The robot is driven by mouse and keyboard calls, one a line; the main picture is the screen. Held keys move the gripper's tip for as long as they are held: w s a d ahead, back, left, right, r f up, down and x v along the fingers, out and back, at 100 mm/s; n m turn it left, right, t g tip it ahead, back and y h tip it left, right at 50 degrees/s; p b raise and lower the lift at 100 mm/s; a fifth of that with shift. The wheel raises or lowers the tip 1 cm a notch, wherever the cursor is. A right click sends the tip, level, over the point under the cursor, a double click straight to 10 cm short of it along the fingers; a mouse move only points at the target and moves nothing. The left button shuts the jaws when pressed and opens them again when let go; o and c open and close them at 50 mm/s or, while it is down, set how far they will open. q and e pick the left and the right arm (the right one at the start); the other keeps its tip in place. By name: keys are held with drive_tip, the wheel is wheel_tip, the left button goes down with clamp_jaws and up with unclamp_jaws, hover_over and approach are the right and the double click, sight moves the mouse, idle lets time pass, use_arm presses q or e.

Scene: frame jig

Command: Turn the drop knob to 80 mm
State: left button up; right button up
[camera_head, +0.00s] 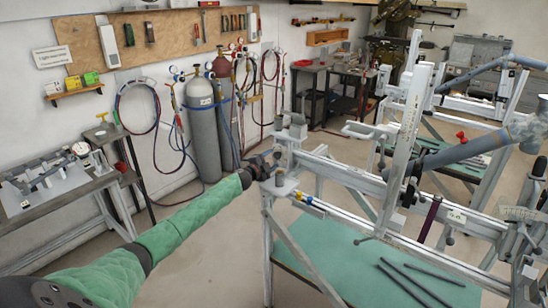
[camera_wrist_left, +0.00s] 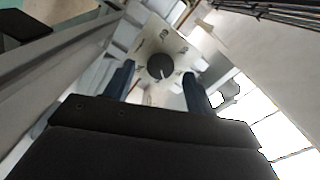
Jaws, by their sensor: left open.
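The drop knob appears to be the round dark knob (camera_wrist_left: 161,66) on a pale plate (camera_wrist_left: 176,43) in the left wrist view. It has a small light pointer mark at its lower edge and marks around it too small to read. My left gripper (camera_wrist_left: 160,84) is open, with one dark blue finger on each side below the knob. The knob shows between and beyond the fingertips; contact cannot be told. In the head view my left gripper (camera_head: 264,165) is at the left end of the frame jig (camera_head: 340,172), and the knob cannot be made out there.
A bike frame tube (camera_head: 462,150) is held in the jig at the right. Dark rods (camera_head: 405,285) lie on the green shelf (camera_head: 345,262) below. Gas cylinders (camera_head: 203,125) stand by the wall, and a bench (camera_head: 50,195) stands at the left.

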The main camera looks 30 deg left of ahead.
use_arm(q)
drive_tip(key=shift+w+d+r, duration=0.1)
drive_tip(key=shift+w+r, duration=0.05)
drive_tip(key=shift+w, duration=0.9)
use_arm(e)
drive_tip(key=shift+s+d+f, duration=0.4)
drive_tip(key=shift+f, duration=0.05)
use_arm(q)
drive_tip(key=c, duration=1)
use_arm(e)
drive_tip(key=shift+w+d, duration=0.1)
drive_tip(key=shift+d, duration=0.05)
use_arm(q)
drive_tip(key=shift+f, duration=0.2)
use_arm(e)
drive_tip(key=shift+w+f, duration=0.1)
